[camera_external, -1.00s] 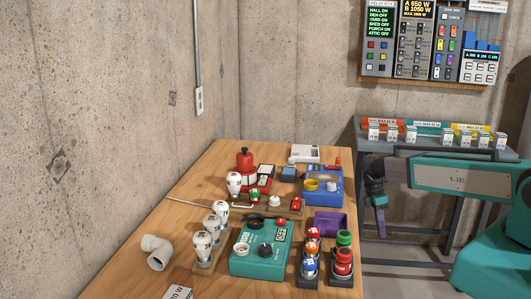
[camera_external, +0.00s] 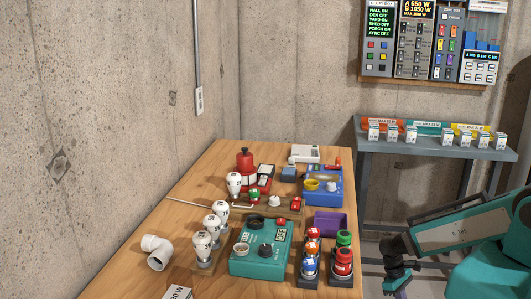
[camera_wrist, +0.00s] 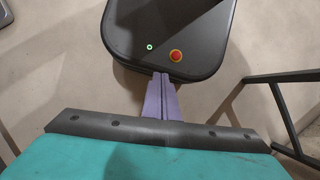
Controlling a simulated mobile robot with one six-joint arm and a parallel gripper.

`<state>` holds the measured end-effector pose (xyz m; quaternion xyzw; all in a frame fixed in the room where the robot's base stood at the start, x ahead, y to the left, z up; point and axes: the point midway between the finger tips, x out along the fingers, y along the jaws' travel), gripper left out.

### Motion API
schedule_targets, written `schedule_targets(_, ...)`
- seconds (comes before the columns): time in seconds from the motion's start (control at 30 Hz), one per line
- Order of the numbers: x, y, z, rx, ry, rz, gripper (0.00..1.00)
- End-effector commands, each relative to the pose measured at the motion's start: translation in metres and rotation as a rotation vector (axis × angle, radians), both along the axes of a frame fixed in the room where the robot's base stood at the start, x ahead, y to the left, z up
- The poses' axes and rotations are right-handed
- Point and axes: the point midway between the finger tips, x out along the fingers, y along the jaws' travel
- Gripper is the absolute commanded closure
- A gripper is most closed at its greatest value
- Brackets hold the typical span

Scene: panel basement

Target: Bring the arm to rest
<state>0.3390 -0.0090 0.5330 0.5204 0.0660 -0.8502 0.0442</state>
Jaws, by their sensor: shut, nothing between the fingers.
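My arm shows at the right of the external view, angled down and to the left. My gripper (camera_external: 397,292) hangs at its lower end, right of the wooden table and low near the picture's bottom edge. In the wrist view my gripper (camera_wrist: 161,80) points away with its purple fingers together and nothing between them. Beyond the fingertips is my dark base with a red button and a small green light. The gripper is apart from the table and the shelf.
The wooden table (camera_external: 150,215) carries bulbs, a teal device (camera_external: 262,262), a blue device (camera_external: 322,190) and a purple tray (camera_external: 331,222). A grey shelf (camera_external: 430,150) with small boxes stands at the back right. Panels (camera_external: 430,45) hang on the wall. Table legs (camera_wrist: 280,110) show right in the wrist view.

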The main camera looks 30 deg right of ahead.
Motion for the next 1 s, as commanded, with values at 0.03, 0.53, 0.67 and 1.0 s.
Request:
schedule_targets(0.03,-0.013,0.002,-0.008,-0.015,0.009,-0.03,1.0)
schedule_targets(0.53,-0.042,0.008,-0.025,-0.067,0.026,-0.138,1.0)
schedule_targets(0.67,-0.042,0.008,-0.025,-0.067,0.026,-0.137,1.0)
schedule_targets(1.0,-0.041,0.008,-0.025,-0.066,0.026,-0.136,1.0)
